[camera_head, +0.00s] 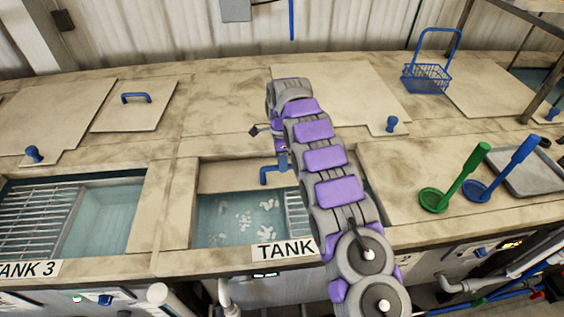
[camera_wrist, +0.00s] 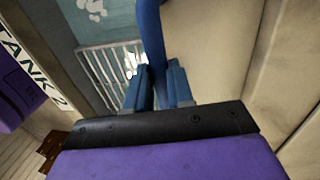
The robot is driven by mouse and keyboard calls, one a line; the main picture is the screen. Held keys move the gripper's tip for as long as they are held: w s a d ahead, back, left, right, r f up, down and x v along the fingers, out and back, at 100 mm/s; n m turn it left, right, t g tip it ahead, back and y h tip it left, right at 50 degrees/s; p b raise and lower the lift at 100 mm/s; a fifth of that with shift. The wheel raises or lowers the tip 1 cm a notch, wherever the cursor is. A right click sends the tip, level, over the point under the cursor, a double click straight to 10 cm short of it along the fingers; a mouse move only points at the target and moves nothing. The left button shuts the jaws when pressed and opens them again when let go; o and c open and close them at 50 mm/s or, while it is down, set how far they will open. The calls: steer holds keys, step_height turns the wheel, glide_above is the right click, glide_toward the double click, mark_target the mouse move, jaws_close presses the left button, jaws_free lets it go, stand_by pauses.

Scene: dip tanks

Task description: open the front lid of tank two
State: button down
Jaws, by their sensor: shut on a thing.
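The front lid (camera_head: 228,176) of tank two is a beige panel at the back of the front opening; it looks swung up. Its blue handle (camera_head: 266,175) sticks out at its right part. My gripper (camera_head: 284,162) is at the handle, with my arm hiding the lid's right side. In the wrist view, my gripper (camera_wrist: 158,84) has its blue fingers shut on the blue handle (camera_wrist: 149,35), with the lid (camera_wrist: 205,45) behind. Below, water with white bits (camera_head: 245,217) and a rack (camera_head: 293,210) show. The tank two label (camera_head: 284,250) is partly hidden by my arm.
Tank 3's front opening (camera_head: 110,215) at left shows water and a rack. A lid with a blue handle (camera_head: 136,98) lies behind it. Green (camera_head: 462,170) and blue (camera_head: 510,160) ladles and a grey tray (camera_head: 525,172) lie at right. A blue basket (camera_head: 427,78) stands at the back right.

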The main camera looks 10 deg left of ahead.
steer(key=c, duration=1)
jaws_free()
steer(key=shift+w+a+r, duration=0.1)
steer(key=shift+w+r, duration=0.05)
steer(key=shift+r, duration=0.45)
steer(key=shift+w+r, duration=0.1)
steer(key=shift+r, duration=0.5)
steer(key=r+p, duration=0.2)
steer(key=p, duration=0.2)
steer(key=w+r+p, duration=0.1)
steer(key=r+p, duration=0.2)
steer(key=p, duration=0.1)
steer(key=shift+a+p, duration=0.15)
steer(key=shift+p, duration=0.15)
steer(key=shift+f, duration=0.1)
